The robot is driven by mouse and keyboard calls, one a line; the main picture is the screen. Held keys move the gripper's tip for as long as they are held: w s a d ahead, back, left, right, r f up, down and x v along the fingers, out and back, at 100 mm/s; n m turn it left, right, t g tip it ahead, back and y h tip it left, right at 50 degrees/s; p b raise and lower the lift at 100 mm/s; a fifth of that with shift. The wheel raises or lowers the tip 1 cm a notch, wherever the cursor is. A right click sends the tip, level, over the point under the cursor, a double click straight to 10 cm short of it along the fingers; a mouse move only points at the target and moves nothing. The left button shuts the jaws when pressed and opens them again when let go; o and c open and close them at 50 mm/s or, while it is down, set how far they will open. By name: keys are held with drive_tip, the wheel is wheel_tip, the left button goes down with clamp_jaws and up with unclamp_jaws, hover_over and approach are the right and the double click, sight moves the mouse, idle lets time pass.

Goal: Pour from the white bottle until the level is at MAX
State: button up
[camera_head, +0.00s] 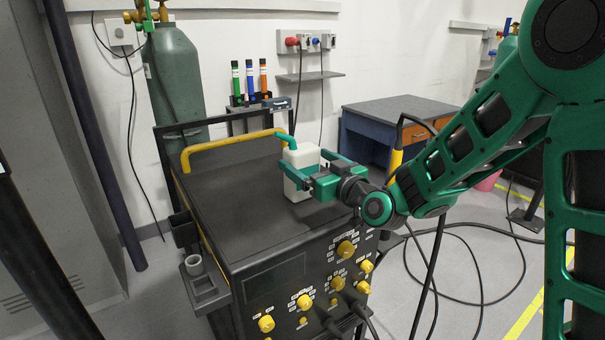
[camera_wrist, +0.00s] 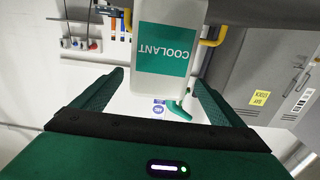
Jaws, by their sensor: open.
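The white bottle (camera_head: 301,158) stands upright on the dark top of the machine cart. It has a teal spout, and in the wrist view the bottle (camera_wrist: 172,14) shows upside down with a teal COOLANT label. My gripper (camera_head: 303,160) is open, with its fingers reaching along either side of the bottle. In the wrist view the bottle sits between the spread fingers of my gripper (camera_wrist: 160,76); I cannot tell whether either finger touches it. No MAX mark or liquid level can be made out.
The cart top (camera_head: 235,215) is bare around the bottle, with a yellow rail (camera_head: 225,143) behind. A small grey cup (camera_head: 194,265) sits in a side bracket. Yellow knobs (camera_head: 346,249) cover the front. A gas cylinder (camera_head: 178,85) stands behind; cables lie on the floor at right.

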drive_tip(key=shift+x, duration=1.95)
drive_tip(key=shift+w+d+r, duration=0.1)
drive_tip(key=shift+d, duration=0.1)
drive_tip(key=shift+c, duration=0.7)
drive_tip(key=c, duration=1.5)
drive_tip(key=shift+r, duration=0.1)
drive_tip(key=shift+c, duration=0.8)
drive_tip(key=shift+r, duration=0.1)
